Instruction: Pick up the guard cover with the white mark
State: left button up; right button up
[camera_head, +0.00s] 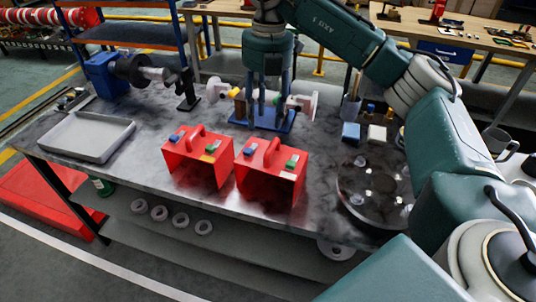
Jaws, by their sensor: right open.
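Two red guard covers with handles on top stand side by side on the grey marbled table. My right gripper (265,112) points down, open and empty, behind the right cover and in front of or over a blue-based assembly (270,118); the exact depth is unclear. My left gripper is out of view.
A grey tray (88,154) lies at the table's left. A blue motor (105,76) with a shaft stands at the back left. A dark round plate (375,192) with small parts is at the right, near blue and white blocks (377,133). My right arm covers the right side.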

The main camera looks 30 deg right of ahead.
aim_at(272, 143)
jog(key=shift+s+d+f+m+h, duration=0.15)
jog(key=shift+d, duration=0.35)
jog(key=shift+s+d+f+m+h, duration=0.1)
jog(key=shift+s+d+m+h, duration=0.05)
jog(key=shift+d, duration=0.35)
notch_tip(272, 143, down, 4)
jog(key=shift+r+p, duration=0.25)
jog(key=shift+p, duration=0.05)
notch_tip(272, 143, down, 5)
jog(key=shift+s+a+r+p, duration=0.1)
jog(key=shift+s+r+p, duration=0.05)
jog(key=shift+p, duration=0.7)
jog(key=shift+f, duration=0.5)
jog(key=shift+r, duration=0.1)
grip_shut()
